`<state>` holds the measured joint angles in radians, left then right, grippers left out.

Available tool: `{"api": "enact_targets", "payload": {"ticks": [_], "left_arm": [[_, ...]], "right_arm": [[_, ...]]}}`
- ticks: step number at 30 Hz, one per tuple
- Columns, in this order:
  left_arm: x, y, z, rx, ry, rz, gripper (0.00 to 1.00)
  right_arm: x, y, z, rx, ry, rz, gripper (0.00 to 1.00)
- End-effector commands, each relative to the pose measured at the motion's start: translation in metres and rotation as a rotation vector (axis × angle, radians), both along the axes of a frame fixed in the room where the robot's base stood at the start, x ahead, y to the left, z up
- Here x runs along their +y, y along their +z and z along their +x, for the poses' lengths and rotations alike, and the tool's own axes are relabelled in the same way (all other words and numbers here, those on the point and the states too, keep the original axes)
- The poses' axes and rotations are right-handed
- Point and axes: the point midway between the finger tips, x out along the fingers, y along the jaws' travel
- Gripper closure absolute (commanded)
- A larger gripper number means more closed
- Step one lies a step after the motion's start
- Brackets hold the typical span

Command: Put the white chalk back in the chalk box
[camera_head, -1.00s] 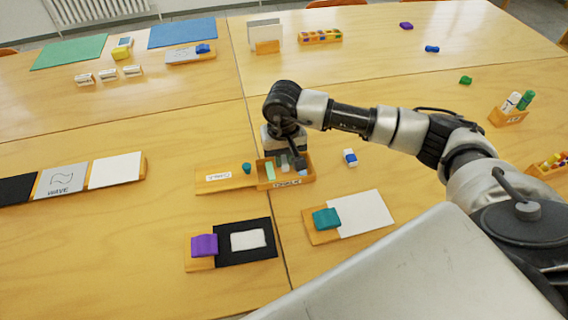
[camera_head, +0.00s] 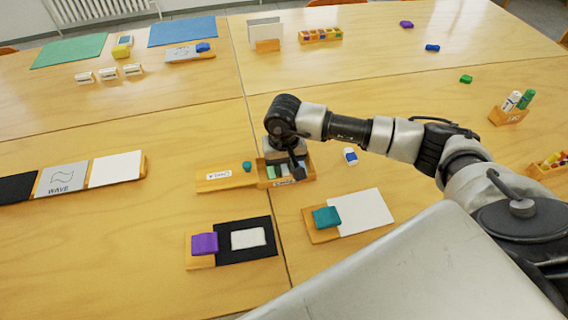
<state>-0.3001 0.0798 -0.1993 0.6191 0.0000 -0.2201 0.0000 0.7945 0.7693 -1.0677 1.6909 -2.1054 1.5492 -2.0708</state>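The chalk box (camera_head: 311,174) is a small open wooden box in the middle of the table, with a label on its front. Pale pieces, one light green (camera_head: 271,172), lie inside it. My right gripper (camera_head: 287,169) points down over the box, with its fingertips low at or inside the opening. The gripper body and the box wall hide the fingertips, so I cannot tell whether they hold anything. I cannot make out the white chalk for sure. My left gripper is not in view.
A labelled wooden piece (camera_head: 215,184) with a small teal object (camera_head: 247,167) adjoins the box's left side. A blue-and-white eraser (camera_head: 350,156) lies to its right. In front are a black board with a purple block (camera_head: 204,243) and a white board with a teal block (camera_head: 326,217).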

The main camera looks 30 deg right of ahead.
Motion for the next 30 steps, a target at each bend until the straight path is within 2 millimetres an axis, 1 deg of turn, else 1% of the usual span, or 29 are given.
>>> {"api": "enact_targets", "payload": {"ticks": [2, 5, 15, 18, 21, 24, 30], "left_arm": [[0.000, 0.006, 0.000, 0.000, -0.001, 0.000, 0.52], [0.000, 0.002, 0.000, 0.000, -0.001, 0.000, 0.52], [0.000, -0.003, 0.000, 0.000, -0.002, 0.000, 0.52], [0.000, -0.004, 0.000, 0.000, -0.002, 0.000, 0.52], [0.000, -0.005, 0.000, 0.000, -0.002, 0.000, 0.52], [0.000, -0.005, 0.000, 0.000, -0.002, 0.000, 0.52], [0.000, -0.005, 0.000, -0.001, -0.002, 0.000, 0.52]], "right_arm": [[0.000, 0.006, 0.000, 0.000, 0.000, 0.000, 0.71], [0.000, 0.017, 0.001, -0.003, 0.000, 0.001, 0.71], [0.000, 0.090, 0.001, -0.005, 0.000, 0.001, 0.71], [0.000, 0.105, 0.001, -0.003, 0.001, 0.000, 0.71], [0.000, 0.116, 0.001, -0.002, 0.001, 0.000, 0.71], [0.000, 0.121, 0.000, -0.001, 0.001, 0.000, 0.71], [0.000, 0.123, 0.000, 0.000, 0.000, 0.000, 0.71]]}}
